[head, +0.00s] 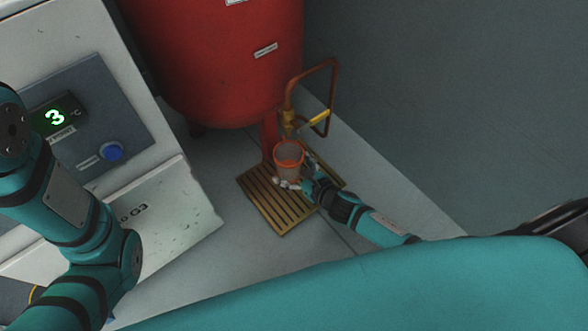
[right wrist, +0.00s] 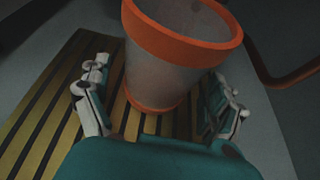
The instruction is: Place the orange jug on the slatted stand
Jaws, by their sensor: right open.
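The orange jug (head: 289,160) has a grey translucent body with orange bands at rim and base. It stands upright on the slatted stand (head: 265,206), a low wooden grid on the floor. In the right wrist view the jug (right wrist: 165,70) rises between the fingers, its base over the slats (right wrist: 45,115). My right gripper (head: 296,183) is at the jug's near side. It is open, with its fingers (right wrist: 160,100) on either side of the jug and a visible gap at the left. My left arm shows at the left of the head view, but its gripper is out of view.
A red tank (head: 215,60) stands behind the stand. A copper pipe with a yellow-handled valve (head: 312,122) rises just behind the jug. A white cabinet (head: 165,215) with a display and blue button is at the left. Grey floor lies around the stand.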

